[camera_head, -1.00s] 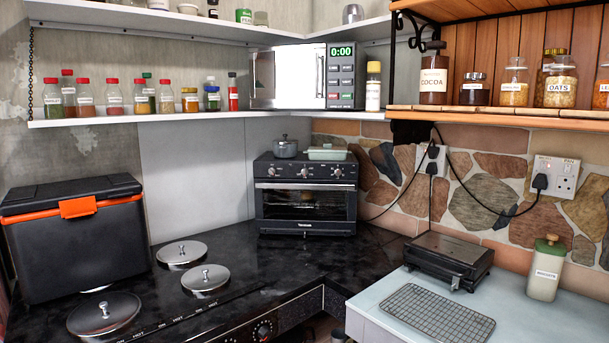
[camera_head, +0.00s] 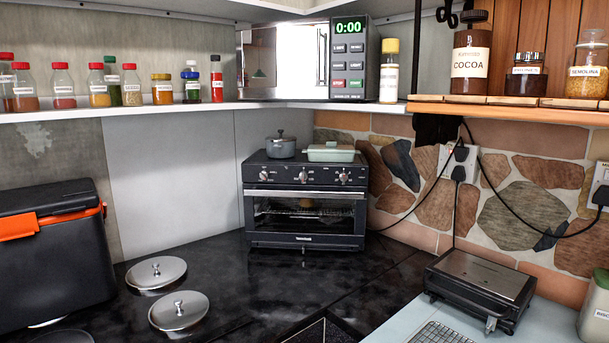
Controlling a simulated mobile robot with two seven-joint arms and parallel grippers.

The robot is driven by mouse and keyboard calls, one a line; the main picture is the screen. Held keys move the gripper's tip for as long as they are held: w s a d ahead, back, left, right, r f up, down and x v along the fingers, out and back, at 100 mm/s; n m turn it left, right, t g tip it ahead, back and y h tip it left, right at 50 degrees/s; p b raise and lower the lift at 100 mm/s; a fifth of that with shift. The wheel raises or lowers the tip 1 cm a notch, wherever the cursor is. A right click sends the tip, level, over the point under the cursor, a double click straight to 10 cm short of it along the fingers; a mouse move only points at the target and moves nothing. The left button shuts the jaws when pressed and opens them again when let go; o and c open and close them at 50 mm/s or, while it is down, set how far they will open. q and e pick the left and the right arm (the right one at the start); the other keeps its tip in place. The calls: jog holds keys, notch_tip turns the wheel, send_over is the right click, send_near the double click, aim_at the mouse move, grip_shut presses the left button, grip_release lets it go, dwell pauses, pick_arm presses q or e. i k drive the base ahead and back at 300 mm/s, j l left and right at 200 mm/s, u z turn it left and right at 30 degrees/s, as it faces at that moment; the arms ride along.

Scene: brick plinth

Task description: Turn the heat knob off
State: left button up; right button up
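A black toaster oven (camera_head: 305,230) stands in the corner at the back of the black counter. Its front panel has several silver knobs in a row above the glass door: a left knob (camera_head: 264,175), a middle knob (camera_head: 303,176) and a right knob (camera_head: 343,177). I cannot read their labels, so I cannot tell which is the heat knob. The oven door is closed. Neither of my grippers shows in the head view.
A grey pot (camera_head: 281,146) and a pale green dish (camera_head: 331,154) sit on the oven. A shelf (camera_head: 120,110) with bottles and a microwave (camera_head: 287,62) hangs above. A black grill (camera_head: 480,284) stands at right, a cool box (camera_head: 52,255) at left. Counter before the oven is mostly clear.

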aim_at(303, 175)
jog(key=i+u, duration=0.3)
jog(key=u, duration=0.15)
jog(key=i+l+u, duration=0.2)
jog(key=u, duration=0.3)
